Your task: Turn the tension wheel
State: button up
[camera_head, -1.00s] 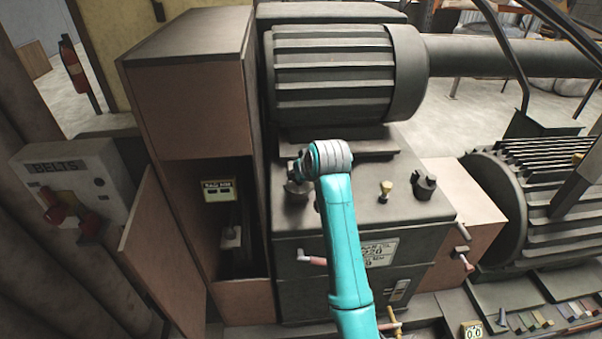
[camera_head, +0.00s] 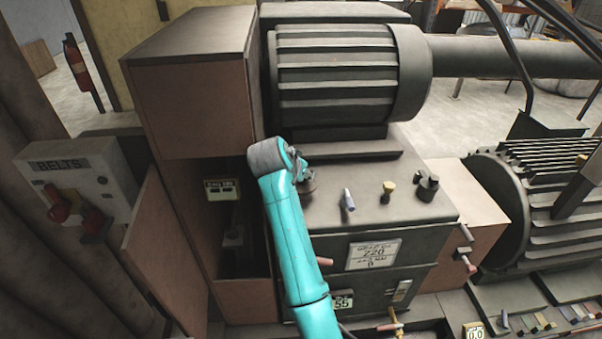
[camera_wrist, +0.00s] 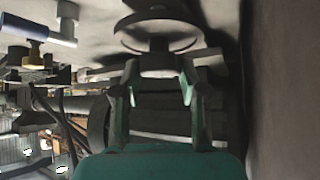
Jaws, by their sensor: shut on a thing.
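The tension wheel appears to be the dark round wheel (camera_wrist: 158,32) on a short stem, at the top middle of the wrist view. In the head view its dark knob (camera_head: 308,185) shows on the left part of the machine box top, partly hidden by my wrist. My gripper (camera_wrist: 160,68) has its two fingers around the near rim or stem of the wheel and is shut on it; the exact contact is hard to make out. In the head view my gripper (camera_head: 298,165) is mostly hidden behind my wrist.
A ribbed motor (camera_head: 340,75) stands above and behind the box. A tall brown cabinet (camera_head: 195,100) with an open lower door (camera_head: 165,245) is close on the left. A blue-grey handle (camera_head: 348,200), a yellow knob (camera_head: 389,188) and a dark knob (camera_head: 428,186) stand to the right.

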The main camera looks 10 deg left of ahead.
jog(key=shift+m, duration=0.3)
jog(key=o, duration=1.1)
jog(key=shift+o, duration=0.2)
jog(key=v, duration=1.2)
jog(key=shift+a, duration=0.15)
jog(key=shift+f, duration=0.1)
